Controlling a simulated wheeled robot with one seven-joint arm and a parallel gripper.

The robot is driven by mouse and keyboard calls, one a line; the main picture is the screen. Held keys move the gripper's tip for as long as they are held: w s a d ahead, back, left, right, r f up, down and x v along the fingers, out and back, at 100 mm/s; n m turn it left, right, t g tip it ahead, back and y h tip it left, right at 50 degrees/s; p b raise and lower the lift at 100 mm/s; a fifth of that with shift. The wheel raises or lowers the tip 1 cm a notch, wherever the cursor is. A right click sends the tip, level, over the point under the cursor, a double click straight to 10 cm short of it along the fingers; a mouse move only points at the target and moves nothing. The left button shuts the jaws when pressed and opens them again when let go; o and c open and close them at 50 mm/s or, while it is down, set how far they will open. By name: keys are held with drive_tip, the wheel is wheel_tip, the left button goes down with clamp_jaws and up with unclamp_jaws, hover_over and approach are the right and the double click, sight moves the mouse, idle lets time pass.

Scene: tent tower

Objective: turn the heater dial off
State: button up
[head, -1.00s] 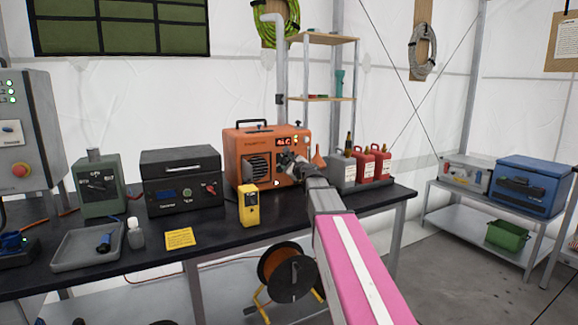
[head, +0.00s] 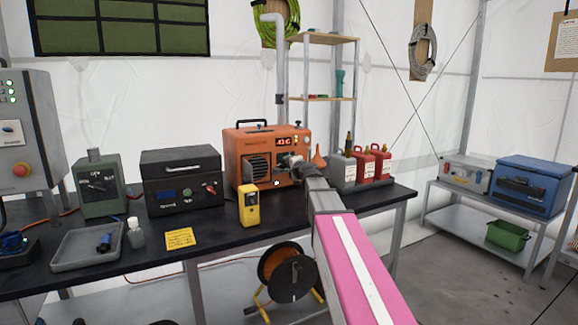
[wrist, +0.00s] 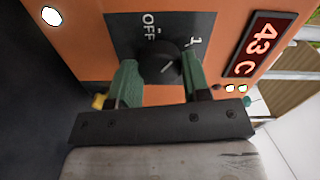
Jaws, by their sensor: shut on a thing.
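The heater (head: 262,144) is an orange box at the back of the dark bench. Its black dial (wrist: 168,66) shows in the wrist view on a dark plate, with a white pointer line slanting to the upper right, roughly toward the "1" mark. The "OFF" mark (wrist: 149,27) is at the upper left of the dial. My gripper (wrist: 160,72) has its two green fingers on either side of the dial, shut on it. In the head view my gripper (head: 293,164) covers the dial. The red display (wrist: 258,47) reads 43 C.
A yellow handheld device (head: 249,205) stands in front of the heater. A dark box (head: 181,182) is to its left. An orange funnel (head: 318,158) and red bottles (head: 368,163) stand close on the right. The bench front right of the yellow device is clear.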

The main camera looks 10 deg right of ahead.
drive_tip(key=n, duration=0.7)
idle(0.7)
drive_tip(key=o, duration=0.9)
drive_tip(key=v, duration=1)
drive_tip(key=shift+s, duration=0.4)
drive_tip(key=shift+s+d, duration=0.1)
